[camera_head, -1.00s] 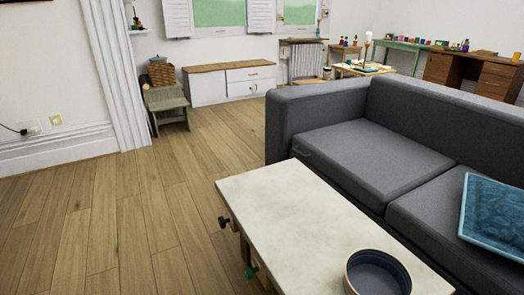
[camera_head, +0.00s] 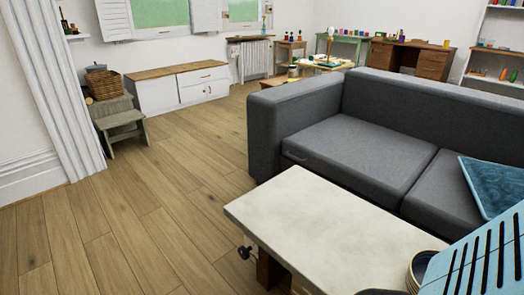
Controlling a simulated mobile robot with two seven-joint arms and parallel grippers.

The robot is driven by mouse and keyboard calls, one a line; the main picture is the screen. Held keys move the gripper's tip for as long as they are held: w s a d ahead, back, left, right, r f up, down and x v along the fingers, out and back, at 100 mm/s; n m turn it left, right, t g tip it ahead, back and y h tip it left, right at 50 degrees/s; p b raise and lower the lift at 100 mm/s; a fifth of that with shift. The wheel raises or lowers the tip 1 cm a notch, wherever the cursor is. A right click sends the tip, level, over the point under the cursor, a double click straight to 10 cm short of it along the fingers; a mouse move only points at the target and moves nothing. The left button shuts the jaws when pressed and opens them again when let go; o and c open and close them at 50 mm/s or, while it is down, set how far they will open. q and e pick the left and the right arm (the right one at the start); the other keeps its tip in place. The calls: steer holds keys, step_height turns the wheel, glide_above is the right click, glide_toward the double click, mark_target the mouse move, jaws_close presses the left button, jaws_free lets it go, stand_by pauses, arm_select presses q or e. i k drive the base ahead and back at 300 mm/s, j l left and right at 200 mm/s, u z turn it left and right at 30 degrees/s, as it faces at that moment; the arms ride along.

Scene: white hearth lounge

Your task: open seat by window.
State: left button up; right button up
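A low white cabinet with a flat wooden top (camera_head: 178,88), which looks like the seat by the window, stands against the far wall below a shuttered window (camera_head: 160,14). Its front shows a drawer and door panels with small knobs. The wooden top lies flat and the front looks closed. No gripper can be made out in the head view. The cabinet is well away across the wooden floor.
A pale table (camera_head: 330,215) is close in front, with a dark round bowl (camera_head: 424,262) on it. A light blue slotted panel (camera_head: 485,262) covers the lower right. A grey sofa (camera_head: 365,160) stands behind. A small bench (camera_head: 120,122) stands left of the cabinet. Floor (camera_head: 165,215) is free at left.

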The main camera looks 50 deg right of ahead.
mark_target(382, 165)
steer(key=i+z, duration=0.2)
steer(key=i, duration=0.5)
steer(key=i+j+z, duration=0.15)
steer(key=i, duration=0.5)
steer(key=i+z, duration=0.25)
steer(key=z, duration=0.15)
steer(key=i+j+z, duration=0.2)
steer(key=z, duration=0.15)
steer(key=i+j+z, duration=0.25)
steer(key=z, duration=0.15)
steer(key=i+j+z, duration=0.1)
steer(key=z, duration=0.3)
steer(key=i+j+z, duration=0.2)
steer(key=z, duration=0.2)
steer(key=i+j+z, duration=0.2)
steer(key=z, duration=0.2)
steer(key=i+j+z, duration=0.25)
steer(key=z, duration=0.25)
steer(key=i+j+z, duration=0.1)
steer(key=j+z, duration=0.4)
